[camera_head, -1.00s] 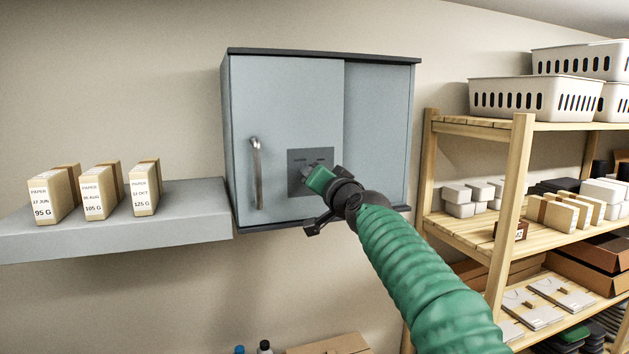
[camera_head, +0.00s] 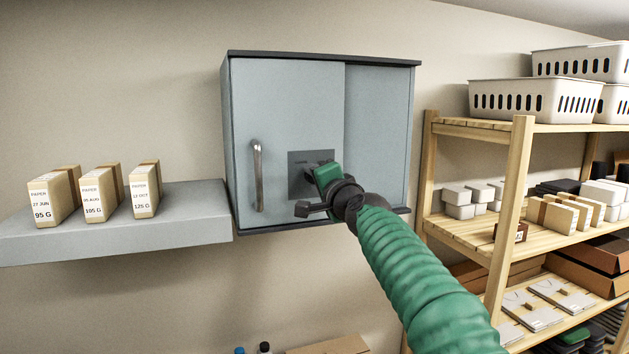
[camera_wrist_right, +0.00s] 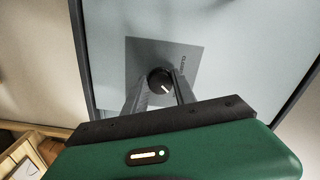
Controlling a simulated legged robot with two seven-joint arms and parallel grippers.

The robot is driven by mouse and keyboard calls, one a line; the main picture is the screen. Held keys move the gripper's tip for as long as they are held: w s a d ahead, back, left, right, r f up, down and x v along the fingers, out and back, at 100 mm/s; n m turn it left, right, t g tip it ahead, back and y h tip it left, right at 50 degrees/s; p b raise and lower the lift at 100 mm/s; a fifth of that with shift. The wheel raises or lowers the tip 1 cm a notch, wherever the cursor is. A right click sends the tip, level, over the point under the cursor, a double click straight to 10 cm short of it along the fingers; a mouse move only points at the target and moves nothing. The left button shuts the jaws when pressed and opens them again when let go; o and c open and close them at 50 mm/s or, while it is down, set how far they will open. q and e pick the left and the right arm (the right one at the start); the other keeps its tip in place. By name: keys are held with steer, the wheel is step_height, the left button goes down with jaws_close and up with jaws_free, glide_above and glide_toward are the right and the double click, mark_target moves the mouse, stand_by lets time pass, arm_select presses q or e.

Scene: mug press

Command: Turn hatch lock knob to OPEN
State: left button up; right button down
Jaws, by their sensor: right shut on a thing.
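A grey-blue wall cabinet (camera_head: 290,105) has a door with a curved handle (camera_head: 258,175) and a dark square lock plate (camera_head: 297,182). In the right wrist view a round black knob (camera_wrist_right: 160,81) with a light pointer line sits on the plate (camera_wrist_right: 140,50). The lettering beside it is partly hidden and appears to begin "CLOS". My right gripper (camera_wrist_right: 158,95) is shut on the knob, one finger on each side. In the head view the right gripper (camera_head: 318,170) is at the plate and hides most of the knob. My left gripper is not in view.
A grey wall shelf (camera_head: 120,225) at left holds three paper boxes (camera_head: 145,190). A wooden rack (camera_head: 515,190) with white baskets (camera_head: 535,98) and small boxes stands at right, close to my right arm. The wall below the cabinet is clear.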

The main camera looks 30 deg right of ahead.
steer(key=shift+r, duration=0.1)
steer(key=c, duration=1.3)
jaws_free()
steer(key=shift+o, duration=1.4)
steer(key=shift+s, duration=0.15)
steer(key=b+v, duration=0.7)
steer(key=v, duration=0.9)
steer(key=shift+s, duration=0.35)
steer(key=shift+d+f, duration=0.1)
steer(key=shift+f, duration=0.2)
